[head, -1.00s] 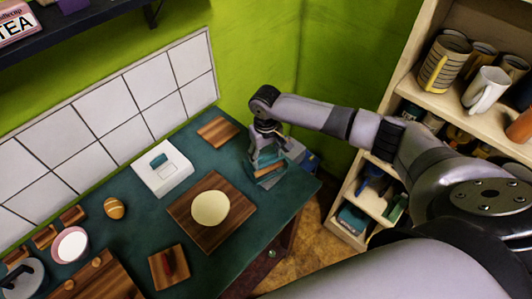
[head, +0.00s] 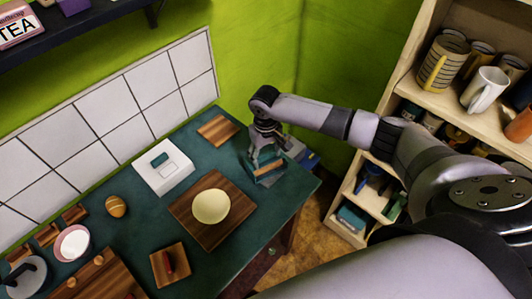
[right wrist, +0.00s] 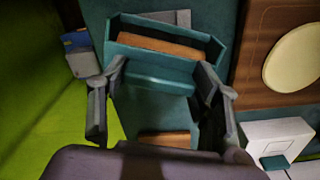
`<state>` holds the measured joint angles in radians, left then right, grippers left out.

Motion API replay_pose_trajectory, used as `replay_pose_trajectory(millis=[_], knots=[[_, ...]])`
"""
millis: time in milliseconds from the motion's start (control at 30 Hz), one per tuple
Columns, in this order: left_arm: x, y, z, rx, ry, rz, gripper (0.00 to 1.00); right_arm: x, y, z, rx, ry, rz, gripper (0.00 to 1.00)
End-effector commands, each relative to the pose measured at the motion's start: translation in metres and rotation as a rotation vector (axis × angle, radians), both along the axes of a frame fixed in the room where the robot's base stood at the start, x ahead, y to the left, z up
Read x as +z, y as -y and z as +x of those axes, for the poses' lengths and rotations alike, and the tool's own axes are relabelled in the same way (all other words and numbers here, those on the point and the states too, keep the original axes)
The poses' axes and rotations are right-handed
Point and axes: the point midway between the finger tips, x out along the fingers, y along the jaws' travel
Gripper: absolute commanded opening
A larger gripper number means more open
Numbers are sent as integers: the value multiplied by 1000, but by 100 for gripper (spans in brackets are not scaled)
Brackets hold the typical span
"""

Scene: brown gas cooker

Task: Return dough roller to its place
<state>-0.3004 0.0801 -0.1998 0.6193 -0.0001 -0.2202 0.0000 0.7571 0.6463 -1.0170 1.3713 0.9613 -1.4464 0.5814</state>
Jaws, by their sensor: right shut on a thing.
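My right gripper (head: 266,142) is at the far right corner of the counter. In the head view the gripper partly hides the rack and the piece. I cannot tell whether the piece touches the rack. My left gripper is not in view.
A wooden board (head: 185,207) with round pale dough (head: 210,206) lies left of the rack. A white scale-like box (head: 163,180) and a small wooden board (head: 218,130) are near the tiled wall. Shelves with mugs (head: 485,90) stand at the right.

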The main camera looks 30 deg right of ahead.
Motion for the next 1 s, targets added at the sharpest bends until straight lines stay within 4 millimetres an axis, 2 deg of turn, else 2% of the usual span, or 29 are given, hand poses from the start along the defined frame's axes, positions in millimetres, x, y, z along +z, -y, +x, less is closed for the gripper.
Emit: replay_pose_trajectory(millis=[1000], knots=[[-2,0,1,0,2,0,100,-9,0,0,-1,1,-1,31]])
